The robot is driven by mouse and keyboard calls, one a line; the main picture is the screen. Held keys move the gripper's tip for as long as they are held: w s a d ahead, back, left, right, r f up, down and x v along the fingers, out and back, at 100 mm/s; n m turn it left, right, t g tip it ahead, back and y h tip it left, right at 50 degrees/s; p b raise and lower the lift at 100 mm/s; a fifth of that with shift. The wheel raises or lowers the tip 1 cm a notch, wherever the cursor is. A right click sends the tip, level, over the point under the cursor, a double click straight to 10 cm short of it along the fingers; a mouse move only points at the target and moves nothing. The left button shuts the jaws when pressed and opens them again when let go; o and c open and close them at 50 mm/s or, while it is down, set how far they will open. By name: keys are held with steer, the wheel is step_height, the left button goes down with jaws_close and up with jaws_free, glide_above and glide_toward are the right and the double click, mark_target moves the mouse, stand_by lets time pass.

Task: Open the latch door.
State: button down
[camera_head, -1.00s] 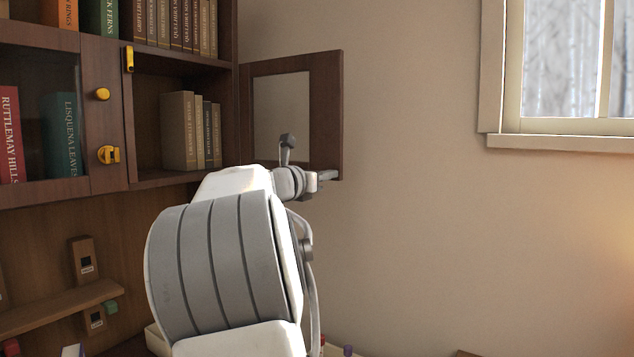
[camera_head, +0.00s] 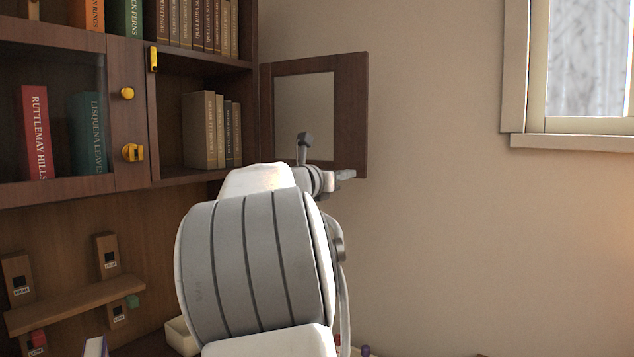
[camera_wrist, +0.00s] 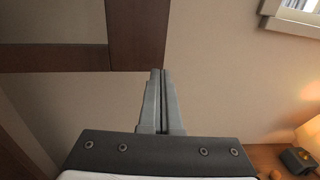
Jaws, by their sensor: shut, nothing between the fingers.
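The hinged door (camera_head: 357,110), a dark wood frame around a pane, stands swung wide open at the right side of the cabinet, against or near the wall. Its lower edge also shows in the wrist view (camera_wrist: 137,35). The shelf behind it is open, with books inside. A yellow latch piece (camera_head: 153,59) is on the left edge of that opening. My gripper (camera_head: 347,174) is at the door's lower right corner. In the wrist view, my gripper (camera_wrist: 158,73) has its fingers together and empty, close to the frame's lower corner; contact cannot be told.
A glass door (camera_head: 55,110) at left carries a yellow knob (camera_head: 128,93) and a yellow catch (camera_head: 132,152). A small ledge (camera_head: 75,303) is below. The wall to the right is clear up to the window (camera_head: 570,138). A lamp (camera_wrist: 310,135) glows at lower right.

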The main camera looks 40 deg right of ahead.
steer(key=s+a, duration=0.2)
steer(key=a, duration=1.3)
steer(key=shift+b, duration=0.4)
steer(key=w+a+r+n+t+y+p, duration=0.25)
steer(key=a+n+t, duration=0.2)
steer(key=n, duration=0.35)
steer(key=w+a+r+n+t+y+p, duration=0.1)
steer(key=w+a+r+n+t+y, duration=0.2)
steer(key=n+t, duration=0.35)
steer(key=s+a+f+n+t+y+p, duration=0.1)
steer(key=s+a+f+n+y+p, duration=0.15)
steer(key=a+n+y, duration=0.6)
steer(key=s+a+f+n+y+p, duration=0.15)
steer(key=a+f+n+y, duration=0.25)
steer(key=a+n, duration=0.95)
steer(key=s+a+f+n+g+p, duration=0.1)
steer(key=s+f+n+g+p, duration=0.3)
steer(key=s+f+n+g, duration=0.5)
steer(key=s+f+n, duration=0.6)
steer(key=s+n, duration=0.1)
steer(key=s, duration=0.3)
steer(key=shift+a, duration=0.25)
steer(key=shift+f, duration=0.1)
